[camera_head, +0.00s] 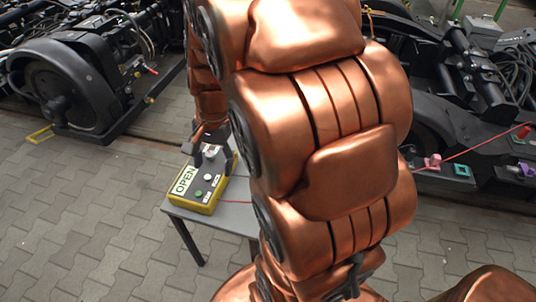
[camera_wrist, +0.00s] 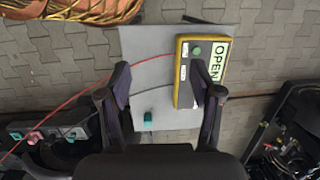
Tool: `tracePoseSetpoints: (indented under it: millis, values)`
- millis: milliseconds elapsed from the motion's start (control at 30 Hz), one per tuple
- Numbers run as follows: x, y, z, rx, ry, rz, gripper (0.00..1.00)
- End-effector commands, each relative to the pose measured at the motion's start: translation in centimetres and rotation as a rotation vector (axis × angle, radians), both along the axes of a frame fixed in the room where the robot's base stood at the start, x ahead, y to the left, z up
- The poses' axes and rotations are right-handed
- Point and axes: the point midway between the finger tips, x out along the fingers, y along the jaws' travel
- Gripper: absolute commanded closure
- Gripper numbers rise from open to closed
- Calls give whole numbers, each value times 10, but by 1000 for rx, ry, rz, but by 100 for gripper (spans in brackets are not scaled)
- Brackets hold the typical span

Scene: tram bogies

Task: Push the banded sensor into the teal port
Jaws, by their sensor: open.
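My gripper (camera_head: 211,157) is over the grey table in the head view, close to the yellow box. In the wrist view my gripper (camera_wrist: 160,74) is open, with its two dark fingers wide apart and nothing held. A small teal piece (camera_wrist: 148,119) with a dark stub lies on the table between the fingers; it may be the banded sensor, but the band is too small to make out. A teal port (camera_head: 462,170) shows on the dark bogie rail at the right of the head view, next to a pink piece (camera_head: 432,161).
The yellow box (camera_head: 198,187) marked OPEN, with a green button, stands on the grey table (camera_head: 232,215). In the wrist view the right finger overlaps it. A red cable (camera_wrist: 62,107) crosses from the table towards the rail. Black bogies (camera_head: 85,80) flank the paved floor.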

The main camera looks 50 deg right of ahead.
Motion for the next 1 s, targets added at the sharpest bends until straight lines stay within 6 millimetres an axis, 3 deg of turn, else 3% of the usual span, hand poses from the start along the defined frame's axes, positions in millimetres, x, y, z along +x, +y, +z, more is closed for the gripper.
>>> tracePoseSetpoints:
  millis: [33, 233, 467, 800, 1000]
  values:
    - [12, -16, -17, 9, 4, -92, 35]
    - [56, -79, -56, 47, -3, -464, 35]
    - [88, -165, -108, 104, -6, -885, 35]
    - [98, -293, -191, 215, -9, -1446, 35]
    - [94, -331, -214, 258, -9, -1612, 35]
